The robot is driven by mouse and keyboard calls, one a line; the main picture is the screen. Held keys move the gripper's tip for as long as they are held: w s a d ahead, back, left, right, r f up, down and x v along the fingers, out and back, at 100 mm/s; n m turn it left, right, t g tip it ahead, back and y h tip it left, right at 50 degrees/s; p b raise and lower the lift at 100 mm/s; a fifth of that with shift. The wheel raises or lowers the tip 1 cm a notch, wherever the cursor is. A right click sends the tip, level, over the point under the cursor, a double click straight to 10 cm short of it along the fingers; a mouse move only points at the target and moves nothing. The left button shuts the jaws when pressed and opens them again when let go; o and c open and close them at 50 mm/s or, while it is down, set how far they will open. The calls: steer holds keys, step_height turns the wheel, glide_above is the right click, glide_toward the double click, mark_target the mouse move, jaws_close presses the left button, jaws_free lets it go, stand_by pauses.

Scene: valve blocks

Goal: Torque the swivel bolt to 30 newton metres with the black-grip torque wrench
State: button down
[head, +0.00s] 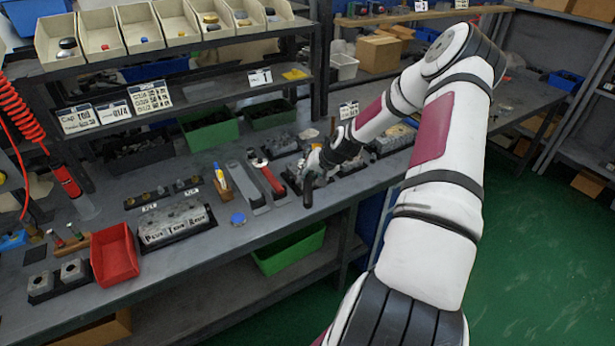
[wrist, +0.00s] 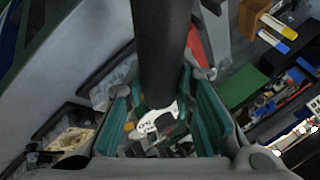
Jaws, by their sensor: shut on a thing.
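My gripper (head: 312,168) is over the bench, right of the wrench tray. It is shut on the black-grip torque wrench, whose black grip (head: 308,190) hangs below the fingers in the head view. In the wrist view the thick black grip (wrist: 160,50) runs between the two green finger pads of my gripper (wrist: 165,112). A white marked part (wrist: 157,119) shows beyond it. A red-handled wrench (head: 271,181) lies in the tray, left of my gripper. I cannot make out the swivel bolt; the arm hides part of the bench.
A grey valve block (head: 176,223) stands at the front of the bench (head: 215,247), with a blue disc (head: 238,219) to its right. A red bin (head: 115,254) is further left. More blocks (head: 392,140) stand close behind my wrist. Shelves with bins rise behind.

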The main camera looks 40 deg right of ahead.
steer(key=shift+f, duration=1.1)
steer(key=shift+w, duration=0.1)
steer(key=shift+w+a+m+h, duration=0.5)
steer(key=shift+w+a+m, duration=0.3)
steer(key=shift+w+m, duration=0.1)
stand_by(0.4)
steer(key=shift+w+a+m+h+b, duration=0.3)
steer(key=shift+w+a+m+b, duration=0.05)
steer(key=shift+w+m, duration=0.15)
steer(key=shift+w+a+m+h+b, duration=0.3)
steer(key=shift+w+m+b, duration=0.05)
steer(key=shift+w+m, duration=0.15)
